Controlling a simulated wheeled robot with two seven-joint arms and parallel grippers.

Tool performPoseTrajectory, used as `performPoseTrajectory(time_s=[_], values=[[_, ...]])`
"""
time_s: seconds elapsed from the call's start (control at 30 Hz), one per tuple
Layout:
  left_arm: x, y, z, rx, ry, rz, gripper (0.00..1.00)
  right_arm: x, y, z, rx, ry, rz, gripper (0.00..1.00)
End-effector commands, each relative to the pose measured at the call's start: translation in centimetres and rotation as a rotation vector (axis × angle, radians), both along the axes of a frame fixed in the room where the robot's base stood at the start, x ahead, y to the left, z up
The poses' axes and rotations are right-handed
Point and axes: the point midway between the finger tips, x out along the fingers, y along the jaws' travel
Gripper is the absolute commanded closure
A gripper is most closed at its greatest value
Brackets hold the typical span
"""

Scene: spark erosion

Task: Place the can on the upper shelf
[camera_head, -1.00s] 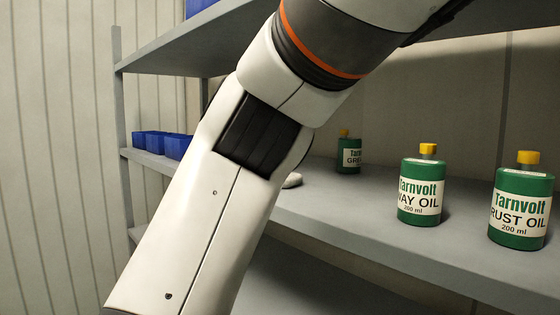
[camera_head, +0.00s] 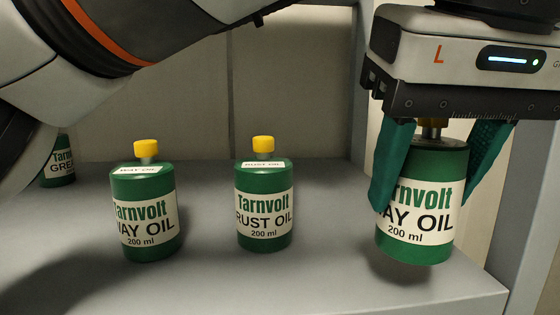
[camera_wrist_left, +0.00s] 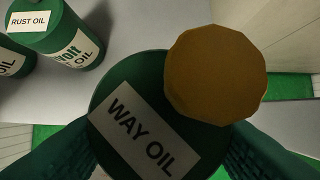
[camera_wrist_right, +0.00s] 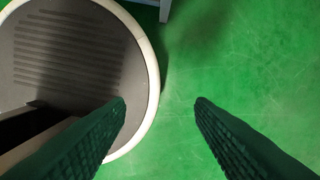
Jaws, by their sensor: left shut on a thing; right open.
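The held can (camera_head: 415,220) is green with a yellow cap and a white WAY OIL label. It is upright at the right of the head view, slightly above the grey shelf (camera_head: 300,285), with a shadow below it. My left gripper (camera_head: 425,190) is shut around it from above, a finger on each side. In the left wrist view the held can (camera_wrist_left: 145,130) shows its top label and cap. My right gripper (camera_wrist_right: 160,105) is open and empty above the green floor; it is outside the head view.
Another WAY OIL can (camera_head: 145,220) and a RUST OIL can (camera_head: 264,210) stand on the shelf to the left. A grey post (camera_head: 530,220) rises at the right. Shelf between RUST OIL and the held can is bare.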

Motion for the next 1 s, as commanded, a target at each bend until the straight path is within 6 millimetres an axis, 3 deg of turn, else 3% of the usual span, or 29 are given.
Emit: performPoseTrajectory(time_s=[0.03,0.17,0.33,0.47,0.73,1.0], values=[[1.5,0.1,0.7,-0.002,0.002,0.004,0.78,0.9,0.4,1.3,0.005,-0.013,-0.002,0.51],[4.7,0.2,0.7,-0.001,0.000,0.003,0.78,2.6,1.5,2.8,0.021,-0.041,-0.004,0.51],[7.3,0.3,0.4,-0.001,-0.001,0.000,0.78,2.6,2.0,3.7,0.026,-0.042,-0.003,0.51],[7.9,0.3,-0.1,-0.001,-0.002,-0.002,0.78,1.9,1.8,3.8,0.023,-0.031,-0.002,0.51],[7.8,0.3,-3.2,0.000,-0.002,-0.002,0.78,1.3,1.2,4.6,0.016,-0.021,0.000,0.51],[7.8,0.3,-3.5,-0.002,-0.001,-0.002,0.78,1.3,1.0,4.4,0.013,-0.021,0.001,0.51]])
